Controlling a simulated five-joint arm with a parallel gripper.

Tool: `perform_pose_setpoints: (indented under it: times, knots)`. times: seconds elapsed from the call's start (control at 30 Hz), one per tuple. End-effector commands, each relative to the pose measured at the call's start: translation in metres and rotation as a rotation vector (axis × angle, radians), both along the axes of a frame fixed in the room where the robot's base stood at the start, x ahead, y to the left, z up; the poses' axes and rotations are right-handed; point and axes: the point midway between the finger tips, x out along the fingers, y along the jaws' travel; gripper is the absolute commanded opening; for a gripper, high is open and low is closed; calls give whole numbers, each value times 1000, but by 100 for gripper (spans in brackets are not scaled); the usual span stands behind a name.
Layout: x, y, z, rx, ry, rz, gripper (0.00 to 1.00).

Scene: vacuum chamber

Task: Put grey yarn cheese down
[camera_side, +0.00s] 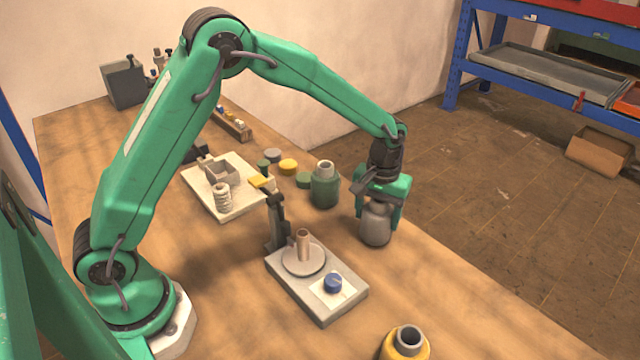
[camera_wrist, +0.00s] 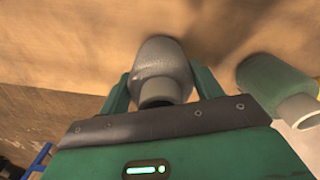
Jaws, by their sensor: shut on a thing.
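The grey yarn cheese (camera_side: 376,226) is a rounded grey spool at the right side of the table. My gripper (camera_side: 380,205) points down and is shut on it, with a green finger on either side. In the wrist view the grey yarn cheese (camera_wrist: 162,65) sits between the fingers of my gripper (camera_wrist: 162,90), its narrow dark tube end towards the camera. It is upright at or just above the table near the edge; I cannot tell whether its base touches the wood.
A green yarn cheese (camera_side: 325,188) stands left of my gripper, also in the wrist view (camera_wrist: 272,82). A grey device (camera_side: 318,300) with a brown tube (camera_side: 303,245) stands nearer the front. A yellow yarn cheese (camera_side: 405,345) is at the bottom. A pale tray (camera_side: 240,205) lies farther left.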

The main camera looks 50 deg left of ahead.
Motion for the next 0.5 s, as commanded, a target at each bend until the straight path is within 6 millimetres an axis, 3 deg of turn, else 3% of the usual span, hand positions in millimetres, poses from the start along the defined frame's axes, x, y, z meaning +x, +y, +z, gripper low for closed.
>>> perform_pose_setpoints:
  times: [0.17, 0.2, 0.3, 0.5]
  knots:
    - [0, 0, -3, 0, 0, 0, 39]
    - [0, 0, -3, 0, 0, 0, 67]
    - [0, 0, -3, 0, 0, 0, 86]
    - [0, 0, -3, 0, 0, 0, 86]
